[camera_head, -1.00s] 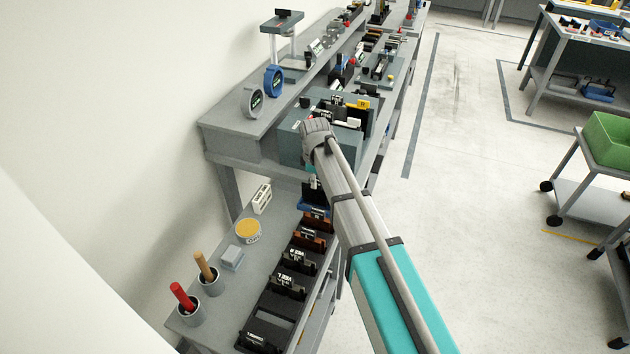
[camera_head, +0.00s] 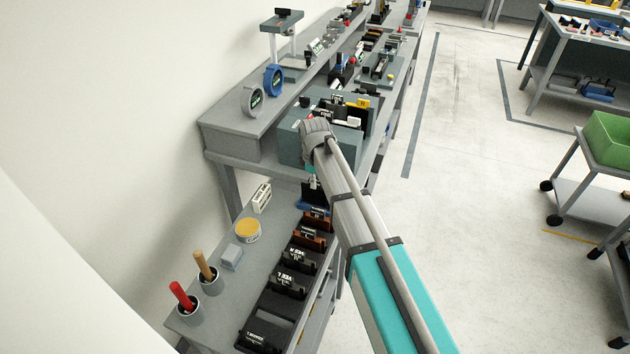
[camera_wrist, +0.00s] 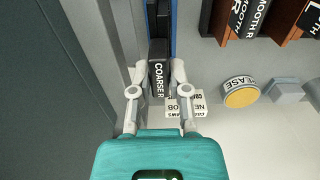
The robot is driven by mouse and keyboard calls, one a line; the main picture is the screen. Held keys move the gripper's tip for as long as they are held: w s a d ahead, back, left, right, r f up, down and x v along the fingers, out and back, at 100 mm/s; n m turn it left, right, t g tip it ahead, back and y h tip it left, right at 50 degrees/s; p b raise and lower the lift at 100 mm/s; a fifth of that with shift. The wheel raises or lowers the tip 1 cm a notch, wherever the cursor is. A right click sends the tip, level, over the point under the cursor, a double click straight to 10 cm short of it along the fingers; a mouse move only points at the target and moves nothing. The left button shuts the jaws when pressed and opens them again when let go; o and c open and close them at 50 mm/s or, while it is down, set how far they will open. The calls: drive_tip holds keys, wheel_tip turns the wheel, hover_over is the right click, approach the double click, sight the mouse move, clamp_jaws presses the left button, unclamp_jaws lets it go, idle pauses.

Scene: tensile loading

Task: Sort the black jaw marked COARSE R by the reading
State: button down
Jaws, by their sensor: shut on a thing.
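The black jaw marked COARSE R (camera_wrist: 158,78) stands between the fingers of my gripper (camera_wrist: 157,92) in the wrist view, its white lettering facing up. My gripper is shut on it. A blue edge (camera_wrist: 174,22) runs right beside the jaw; I cannot tell whether they touch. In the head view, my arm hides most of my gripper, and a blue holder (camera_head: 309,206) shows just below it at the far end of the lower bench.
A grey machine box (camera_head: 290,148) stands close behind my gripper.

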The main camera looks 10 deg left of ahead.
drive_tip(key=shift+f+b, duration=1.65)
drive_tip(key=shift+f, duration=0.05)
idle(0.6)
drive_tip(key=shift+d, duration=0.1)
drive_tip(key=c, duration=0.5)
unclamp_jaws()
idle(0.4)
drive_tip(key=s+d+m, duration=0.5)
drive_tip(key=d, duration=0.6)
drive_tip(key=s+d+r+m, duration=0.1)
drive_tip(key=s+d+m, duration=0.5)
drive_tip(key=d, duration=0.6)
drive_tip(key=s+d+m+p, duration=0.1)
drive_tip(key=s+d+m, duration=0.4)
drive_tip(key=d, duration=0.6)
drive_tip(key=shift+s+d+r, duration=0.15)
drive_tip(key=shift+s+d, duration=0.1)
